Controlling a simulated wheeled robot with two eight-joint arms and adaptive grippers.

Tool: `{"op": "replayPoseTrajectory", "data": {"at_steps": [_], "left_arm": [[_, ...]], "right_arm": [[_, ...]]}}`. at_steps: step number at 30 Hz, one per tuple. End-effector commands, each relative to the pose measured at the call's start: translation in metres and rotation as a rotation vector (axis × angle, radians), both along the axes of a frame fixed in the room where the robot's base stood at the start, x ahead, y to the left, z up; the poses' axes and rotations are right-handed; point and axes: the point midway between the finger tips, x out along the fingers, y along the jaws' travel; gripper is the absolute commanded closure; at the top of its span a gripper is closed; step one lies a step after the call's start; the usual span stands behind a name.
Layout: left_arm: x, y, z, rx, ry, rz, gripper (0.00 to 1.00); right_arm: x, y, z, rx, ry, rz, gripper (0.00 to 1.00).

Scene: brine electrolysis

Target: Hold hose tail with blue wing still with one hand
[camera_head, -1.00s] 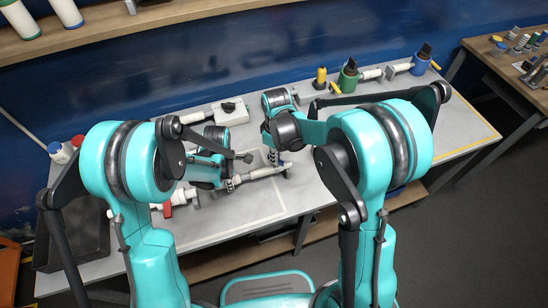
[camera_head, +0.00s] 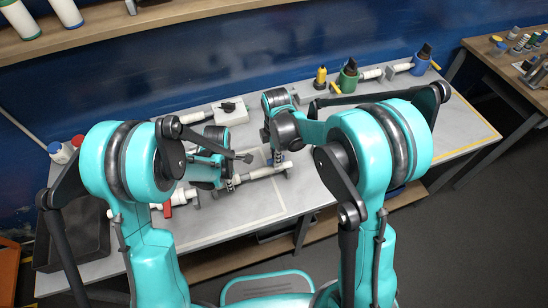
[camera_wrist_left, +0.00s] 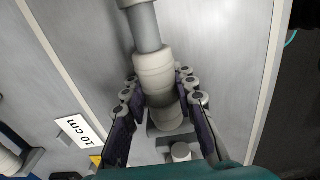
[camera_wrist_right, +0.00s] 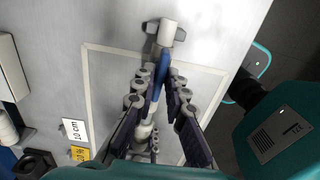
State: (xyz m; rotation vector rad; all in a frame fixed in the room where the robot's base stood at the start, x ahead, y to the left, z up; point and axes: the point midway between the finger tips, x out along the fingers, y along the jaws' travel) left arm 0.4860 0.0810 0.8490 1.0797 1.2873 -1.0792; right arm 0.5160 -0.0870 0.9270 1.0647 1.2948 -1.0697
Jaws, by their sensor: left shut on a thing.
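My left gripper (camera_wrist_left: 157,88) is shut on a pale, stepped tubular piece (camera_wrist_left: 153,66), which I take for the hose tail. A grey tube (camera_wrist_left: 147,28) runs on from it. In the head view the pale assembly (camera_head: 262,172) lies lengthwise low over the bench, with my left gripper (camera_head: 231,184) at its left part. My right gripper (camera_wrist_right: 158,80) is open near the other end, its fingers on either side of the line of parts. A blue piece (camera_wrist_right: 160,76), perhaps the blue wing, shows between its fingertips, below a white end with a crosspiece (camera_wrist_right: 167,33). Contact there is unclear.
A pale outline marks the grey bench (camera_head: 330,150) around the work. A "10 cm" label (camera_wrist_right: 75,131) lies beside it. A white and red fitting (camera_head: 183,198) is at left. A green holder (camera_head: 348,79) and a yellow bottle (camera_head: 320,76) stand at the back right.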

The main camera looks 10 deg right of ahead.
Motion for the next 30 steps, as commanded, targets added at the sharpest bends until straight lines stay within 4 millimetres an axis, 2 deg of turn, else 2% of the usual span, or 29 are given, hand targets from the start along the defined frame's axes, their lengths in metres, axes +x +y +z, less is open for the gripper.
{"op": "replayPoseTrajectory", "data": {"at_steps": [10,14,17,24,30], "left_arm": [[0.000,0.000,0.000,0.000,0.000,0.000,1.00],[0.000,0.000,0.000,0.000,0.000,0.000,1.00],[0.000,0.000,0.000,0.000,0.000,0.000,1.00],[0.000,0.000,0.000,-0.001,0.000,0.000,1.00],[0.000,0.000,0.000,-0.001,0.000,0.000,1.00]], "right_arm": [[0.000,0.000,0.001,0.001,0.000,-0.002,0.68],[0.000,0.000,0.010,0.001,0.000,-0.002,0.68],[0.000,0.000,0.027,0.001,0.000,-0.002,0.68],[0.000,0.000,0.080,0.001,0.000,-0.002,0.68],[0.001,0.000,0.110,0.001,0.000,-0.002,0.68]]}}
